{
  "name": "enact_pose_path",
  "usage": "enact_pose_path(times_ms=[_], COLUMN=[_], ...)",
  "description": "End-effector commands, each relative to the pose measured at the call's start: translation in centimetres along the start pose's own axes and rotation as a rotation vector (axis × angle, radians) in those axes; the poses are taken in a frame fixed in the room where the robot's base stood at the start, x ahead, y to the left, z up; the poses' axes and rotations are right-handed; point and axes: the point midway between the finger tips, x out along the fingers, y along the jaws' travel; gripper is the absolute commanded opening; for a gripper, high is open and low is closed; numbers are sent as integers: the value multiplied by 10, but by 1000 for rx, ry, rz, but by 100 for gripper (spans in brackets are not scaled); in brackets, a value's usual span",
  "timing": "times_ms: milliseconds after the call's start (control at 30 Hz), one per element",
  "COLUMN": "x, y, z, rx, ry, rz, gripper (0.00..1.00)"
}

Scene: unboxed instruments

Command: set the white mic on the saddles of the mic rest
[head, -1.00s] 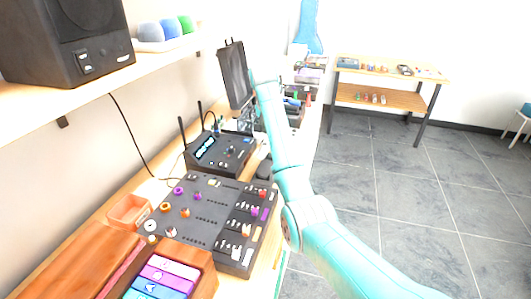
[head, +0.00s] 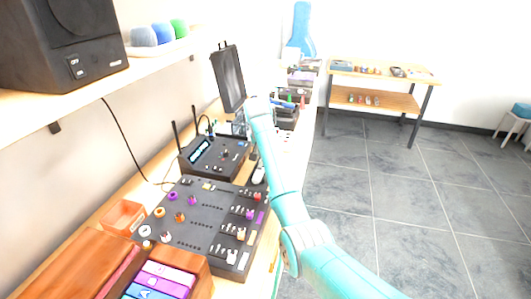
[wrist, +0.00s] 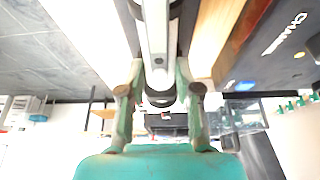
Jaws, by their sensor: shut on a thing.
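The white mic (wrist: 157,35) is in my gripper (wrist: 160,92) in the wrist view, with its pale body running to the top edge and a dark end between the fingers. The fingers are closed in on both sides of it. In the head view my arm hides the fingers; a white end of what looks like the mic (head: 258,173) shows left of the arm, beside the black receiver. Dark surfaces lie on both sides of the mic in the wrist view, but I cannot tell whether they belong to the mic rest. Its saddles are not clearly visible.
The black receiver with antennas (head: 215,155) and the black mixer (head: 205,222) stand on the bench left of my arm. A tall dark panel (head: 228,78) stands behind. A speaker (head: 62,40) sits on the shelf above. Open tiled floor (head: 400,210) lies right.

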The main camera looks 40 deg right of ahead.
Motion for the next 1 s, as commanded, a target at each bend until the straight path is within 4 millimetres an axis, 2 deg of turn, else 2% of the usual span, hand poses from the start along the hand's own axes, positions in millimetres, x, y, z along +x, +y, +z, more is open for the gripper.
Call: enact_pose_path(times_ms=[33, 67, 100, 167, 567, 667, 1000], x=[1, 2, 2, 2, -4, -16, -82], y=[0, 0, 0, 0, 0, 0, -1], z=[0, 1, 1, 1, -1, -1, -1], rx=[0, 0, 0, 0, 0, 0, -1], ry=[0, -1, 0, -1, 0, 2, 1], rz=[0, 0, 0, 0, 0, -1, -2], gripper=[0, 36, 46, 59, 59, 59, 59])
